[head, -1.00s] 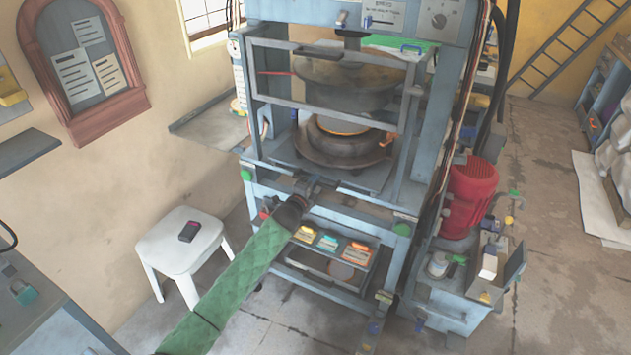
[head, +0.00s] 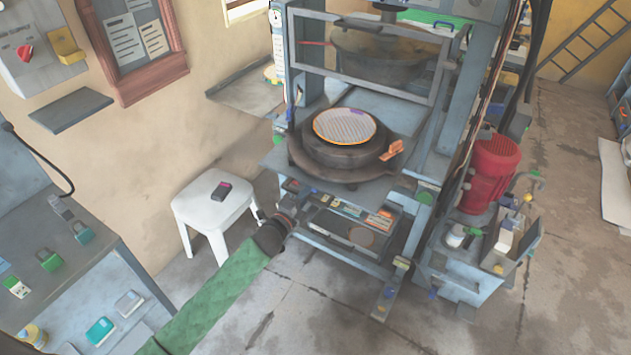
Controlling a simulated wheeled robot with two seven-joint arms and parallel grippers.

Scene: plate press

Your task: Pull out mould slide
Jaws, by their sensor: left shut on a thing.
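The mould slide (head: 389,188) is a grey-blue plate drawn out toward me at the front of the press. It carries a round dark lower mould (head: 341,153) with a pale, ribbed disc with an orange rim (head: 345,126) on top. An orange handle (head: 391,150) sticks out at the mould's right. My left gripper (head: 286,214), at the end of the green-sleeved arm, is at the slide's front left edge and shut on its front handle; the fingers and grip are small and partly hidden. My right gripper is not in view.
The dark upper mould (head: 385,62) hangs behind the guard frame (head: 365,92). A shelf of small coloured items (head: 345,225) sits below the slide. A white stool (head: 213,212) stands left, a red motor (head: 492,165) right. Floor in front is open.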

